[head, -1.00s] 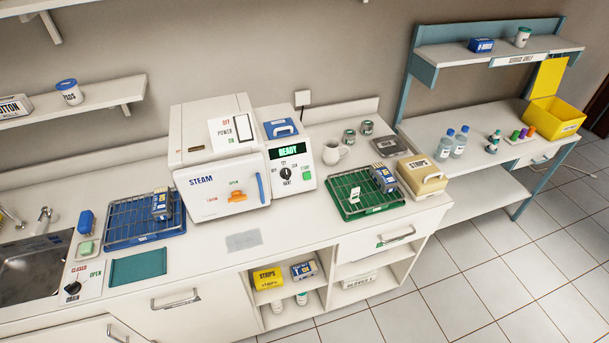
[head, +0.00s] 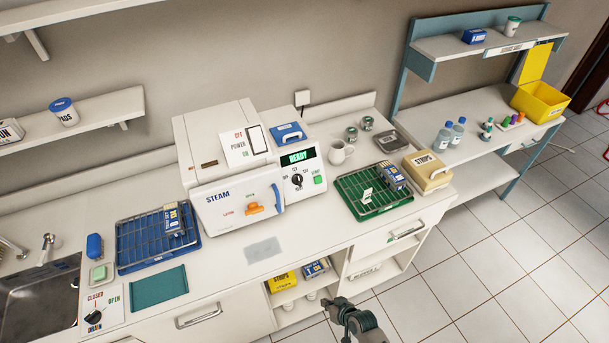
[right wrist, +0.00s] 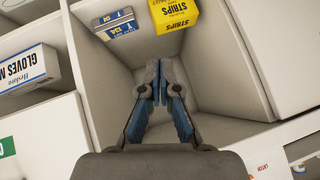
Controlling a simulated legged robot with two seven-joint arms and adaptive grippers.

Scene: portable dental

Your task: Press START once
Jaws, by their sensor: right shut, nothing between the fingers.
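The green START button (head: 318,180) is on the control panel at the right of the white steam steriliser (head: 215,165). The panel's display (head: 297,158) reads READY, and a dark dial (head: 296,179) sits left of the button. My right gripper (head: 345,308) shows at the bottom of the head view, below the counter front and well apart from the button. In the right wrist view it (right wrist: 158,78) is shut and empty, pointing into an open shelf compartment. My left gripper is not in view.
A green rack tray (head: 350,203) and a beige strips box (head: 428,185) stand right of the steriliser. A blue rack tray (head: 130,262) is at its left. Counter before the steriliser is mostly clear.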

